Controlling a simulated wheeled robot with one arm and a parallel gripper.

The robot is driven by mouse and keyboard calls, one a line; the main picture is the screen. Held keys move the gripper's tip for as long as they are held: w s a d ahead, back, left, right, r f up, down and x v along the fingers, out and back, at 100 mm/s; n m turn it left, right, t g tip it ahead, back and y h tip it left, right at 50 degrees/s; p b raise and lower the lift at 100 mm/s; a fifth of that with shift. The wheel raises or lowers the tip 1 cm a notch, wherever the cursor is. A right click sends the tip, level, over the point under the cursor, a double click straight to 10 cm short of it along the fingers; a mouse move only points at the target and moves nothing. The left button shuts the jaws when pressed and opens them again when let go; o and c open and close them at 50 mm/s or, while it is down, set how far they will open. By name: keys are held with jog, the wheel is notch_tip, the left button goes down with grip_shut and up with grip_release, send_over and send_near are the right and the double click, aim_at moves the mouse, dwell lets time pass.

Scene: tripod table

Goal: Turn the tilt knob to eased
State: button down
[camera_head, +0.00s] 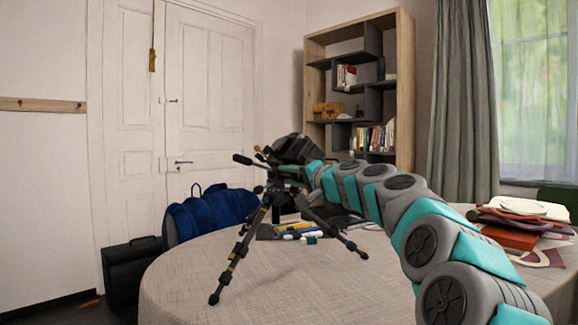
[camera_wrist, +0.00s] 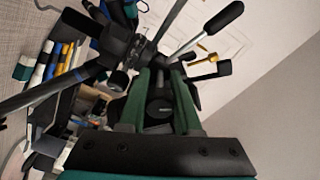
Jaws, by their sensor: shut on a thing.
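The black tripod (camera_head: 246,258) stands on the round table with its legs spread. Its head, with handles and knobs, is at the top, partly behind my gripper (camera_head: 297,172). In the wrist view the tripod head (camera_wrist: 118,48) fills the upper middle, with a long black-gripped handle (camera_wrist: 215,25) pointing up right. My gripper (camera_wrist: 161,74) has its two green fingers closed at the tripod head, on a black knob (camera_wrist: 160,106) that shows between them. The fingers partly hide this knob. I cannot read its setting or any mark for eased.
The round table (camera_head: 180,290) has clear cloth at the front. Pens and small tools (camera_head: 298,230) lie behind the tripod. Books and folders (camera_head: 515,225) are stacked at the right. A blue backpack (camera_head: 208,213) is beyond the table.

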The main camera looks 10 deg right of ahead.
jog(key=m+p, duration=0.5)
jog(key=shift+r, duration=0.25)
jog(key=shift+f+m+p, duration=0.1)
jog(key=shift+m+p, duration=0.35)
jog(key=shift+m, duration=0.05)
jog(key=shift+f+m, duration=0.1)
jog(key=shift+m, duration=0.2)
jog(key=c, duration=0.6)
grip_release()
